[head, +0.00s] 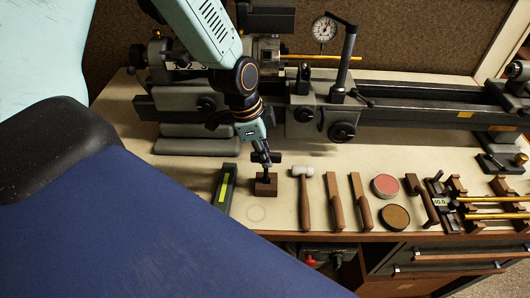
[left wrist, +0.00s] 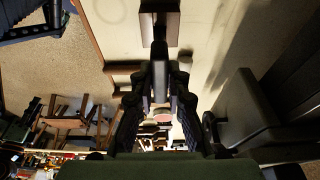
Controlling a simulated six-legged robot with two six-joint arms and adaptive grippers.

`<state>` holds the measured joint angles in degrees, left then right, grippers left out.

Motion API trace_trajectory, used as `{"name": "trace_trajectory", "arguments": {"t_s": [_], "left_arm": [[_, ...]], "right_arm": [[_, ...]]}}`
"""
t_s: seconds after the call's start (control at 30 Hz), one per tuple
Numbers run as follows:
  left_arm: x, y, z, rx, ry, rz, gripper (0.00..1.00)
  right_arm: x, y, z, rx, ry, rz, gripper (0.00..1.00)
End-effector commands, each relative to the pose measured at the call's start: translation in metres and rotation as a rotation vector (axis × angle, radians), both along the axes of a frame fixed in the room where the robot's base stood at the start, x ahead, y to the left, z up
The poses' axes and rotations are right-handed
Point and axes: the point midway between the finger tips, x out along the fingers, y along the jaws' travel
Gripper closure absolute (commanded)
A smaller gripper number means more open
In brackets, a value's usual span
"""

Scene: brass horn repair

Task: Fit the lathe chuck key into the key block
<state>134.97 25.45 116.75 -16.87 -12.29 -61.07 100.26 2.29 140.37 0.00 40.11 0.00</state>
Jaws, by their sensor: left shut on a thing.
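The lathe chuck key (head: 266,172) is a dark T-shaped tool. In the head view it stands roughly upright, with its lower end at the key block (head: 266,189), a small brown block on the bench. Whether its tip is inside the block or only over it I cannot tell. My left gripper (head: 262,150) is above the block and shut on the upper part of the key. In the left wrist view the dark key (left wrist: 160,82) lies between the two fingers of my left gripper (left wrist: 158,103). My right gripper is not in view.
A dark tray with a yellow-green strip (head: 225,188) is just left of the block. A mallet (head: 304,195) is close on its right, then wooden tools and round tins (head: 385,185). The lathe (head: 330,105) stands behind. The bench's front edge is near.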

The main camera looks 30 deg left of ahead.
Motion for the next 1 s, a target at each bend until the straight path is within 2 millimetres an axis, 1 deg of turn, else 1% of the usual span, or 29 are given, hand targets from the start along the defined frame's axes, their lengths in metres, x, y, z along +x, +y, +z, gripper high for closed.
{"name": "trace_trajectory", "arguments": {"t_s": [0.97, 1.0], "left_arm": [[0.0, 0.0, -0.026, 0.001, -0.001, 0.0, 1.0], [0.0, 0.0, -0.025, 0.001, -0.001, 0.0, 0.83]], "right_arm": [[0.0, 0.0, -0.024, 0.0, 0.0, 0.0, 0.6], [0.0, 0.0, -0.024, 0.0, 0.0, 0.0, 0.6]]}}
